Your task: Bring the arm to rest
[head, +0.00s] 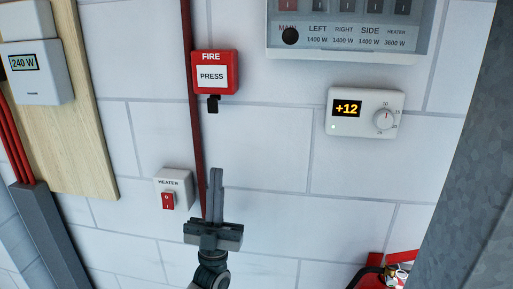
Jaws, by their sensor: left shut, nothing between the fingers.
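My left gripper (216,172) is in the lower middle of the head view, pointing up in front of the white block wall. Its two grey fingers are together, with nothing between them. My right gripper is not in view.
A red fire call box (214,75) hangs above, beside a red pipe (193,130). A thermostat (364,113) reads +12. A breaker panel (345,45) is at the top. A power meter (36,72) reads 240 W. A red extinguisher (372,279) stands at the lower right.

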